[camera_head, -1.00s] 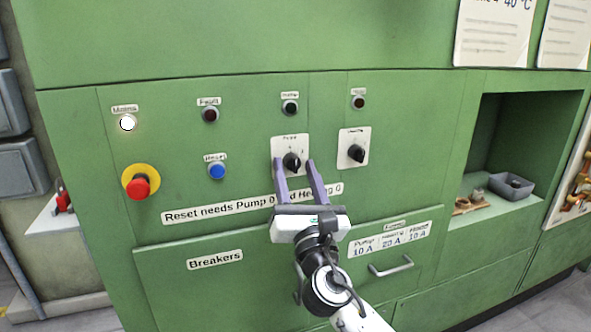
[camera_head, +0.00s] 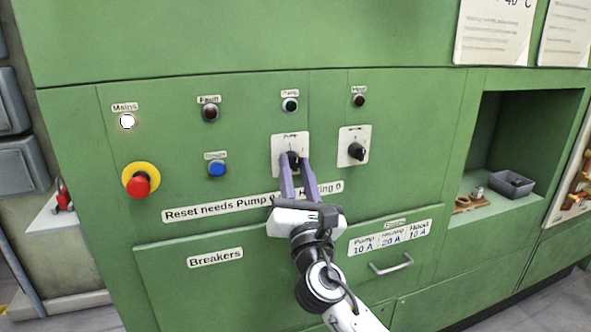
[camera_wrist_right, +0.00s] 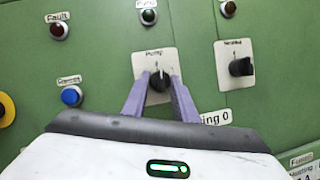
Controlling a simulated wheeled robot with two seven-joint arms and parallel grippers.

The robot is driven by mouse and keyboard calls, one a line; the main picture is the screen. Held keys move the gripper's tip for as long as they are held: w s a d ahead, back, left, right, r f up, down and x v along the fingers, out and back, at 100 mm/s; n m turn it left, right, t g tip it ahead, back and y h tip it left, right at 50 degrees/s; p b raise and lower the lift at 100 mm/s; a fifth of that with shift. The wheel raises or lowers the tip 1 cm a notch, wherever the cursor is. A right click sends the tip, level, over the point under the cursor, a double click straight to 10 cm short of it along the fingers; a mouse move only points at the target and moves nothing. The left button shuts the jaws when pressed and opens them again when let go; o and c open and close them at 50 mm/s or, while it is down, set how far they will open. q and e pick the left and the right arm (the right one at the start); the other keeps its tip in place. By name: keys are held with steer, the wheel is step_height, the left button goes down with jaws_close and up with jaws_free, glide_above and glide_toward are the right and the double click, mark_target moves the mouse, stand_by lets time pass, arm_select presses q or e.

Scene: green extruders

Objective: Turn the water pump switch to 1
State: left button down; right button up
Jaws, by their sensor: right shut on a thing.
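The pump switch is a black knob (camera_head: 292,156) on a white plate (camera_head: 279,143) labelled Pump on the green cabinet front. My right gripper (camera_head: 296,162) reaches up from below, and its two purple fingers are shut on the knob, one on each side. In the right wrist view the knob (camera_wrist_right: 159,79) stands between the fingertips, with its pointer looking about upright. The fingers partly hide the knob and the plate's lower part. My left gripper is not in view.
The heating knob (camera_head: 356,151) sits close to the right on its own plate. A red emergency button (camera_head: 140,184), a blue reset button (camera_head: 217,169) and several lamps surround the switch. A drawer handle (camera_head: 391,266) sticks out lower right. A niche (camera_head: 478,207) holds a grey tray (camera_head: 511,183).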

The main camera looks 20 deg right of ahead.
steer(key=m+h, duration=0.1)
steer(key=m, duration=0.2)
steer(key=shift+a+m+g, duration=0.1)
steer(key=shift+m+g, duration=0.2)
steer(key=shift+g, duration=0.1)
steer(key=m+g+h+p, duration=0.1)
steer(key=m, duration=0.2)
steer(key=shift+r+m+h, duration=0.15)
steer(key=shift+m+h, duration=0.15)
steer(key=shift+h, duration=0.1)
steer(key=m+g+p, duration=0.1)
steer(key=m, duration=0.2)
steer(key=shift+a+r+m+h+p, duration=0.1)
steer(key=shift+m+h+p, duration=0.2)
steer(key=shift+m+g+p, duration=0.55)
steer(key=shift+m+g, duration=0.15)
steer(key=shift+m, duration=0.5)
steer(key=o, duration=1)
steer(key=shift+o, duration=0.2)
